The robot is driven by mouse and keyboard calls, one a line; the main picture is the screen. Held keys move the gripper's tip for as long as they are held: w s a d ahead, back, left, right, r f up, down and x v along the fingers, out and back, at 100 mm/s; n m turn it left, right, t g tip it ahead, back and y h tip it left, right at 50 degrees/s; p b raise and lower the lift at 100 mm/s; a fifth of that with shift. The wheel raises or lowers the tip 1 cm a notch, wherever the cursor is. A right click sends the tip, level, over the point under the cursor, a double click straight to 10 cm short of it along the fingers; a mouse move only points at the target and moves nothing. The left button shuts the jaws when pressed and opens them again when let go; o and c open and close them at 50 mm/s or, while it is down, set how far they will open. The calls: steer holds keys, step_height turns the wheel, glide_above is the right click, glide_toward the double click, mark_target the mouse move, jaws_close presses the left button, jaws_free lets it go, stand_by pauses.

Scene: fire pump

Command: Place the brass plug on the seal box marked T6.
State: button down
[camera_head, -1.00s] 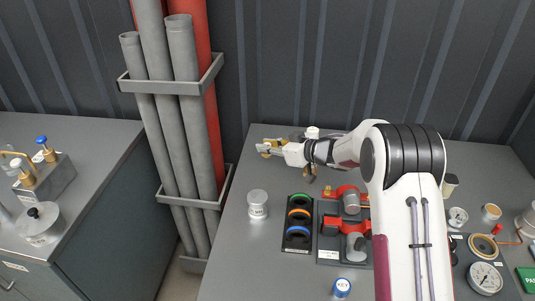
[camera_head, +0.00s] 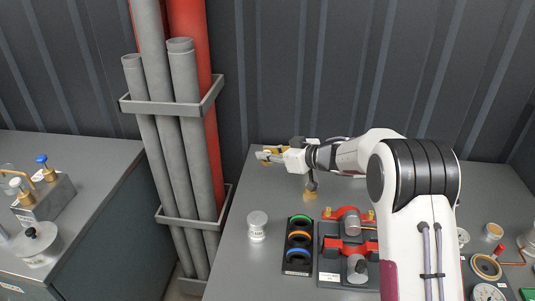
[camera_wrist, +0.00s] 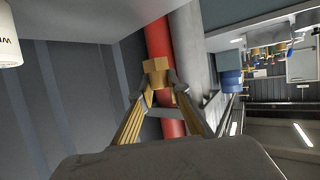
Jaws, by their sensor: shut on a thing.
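My gripper (camera_head: 270,155) is above the far left corner of the grey bench. In the wrist view its fingers (camera_wrist: 158,85) are closed on a small tan-brown block, which I take to be the brass plug (camera_wrist: 156,70). The plug sits at the fingertips, clear of any surface in that view. In the head view it is too small to make out clearly. I cannot pick out a box marked T6; the small labels are not readable.
A white lidded jar (camera_head: 257,226) and a black tray (camera_head: 299,244) with green, orange and blue rings stand below my gripper. A red-and-grey fitting (camera_head: 350,220) is right of it. Grey pipes (camera_head: 183,130) rise to the left. A side bench (camera_head: 100,170) holds a valve block (camera_head: 42,203).

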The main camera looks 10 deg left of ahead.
steer(key=w+d+r+m+t+h, duration=0.1)
steer(key=w+d+m+t+h, duration=0.1)
steer(key=d, duration=0.7)
steer(key=w+d+r+m+t+h, duration=0.2)
steer(key=w+d+m, duration=0.1)
steer(key=d, duration=0.7)
steer(key=w+d+r+m+t+h, duration=0.1)
steer(key=w+d+m+h, duration=0.2)
steer(key=d, duration=0.7)
steer(key=shift+w+r+t, duration=0.4)
steer(key=shift+w, duration=0.05)
steer(key=shift+f, duration=0.1)
steer(key=shift+f, duration=3)
steer(key=shift+f, duration=0.1)
steer(key=shift+f, duration=1.8)
steer(key=shift+f, duration=0.15)
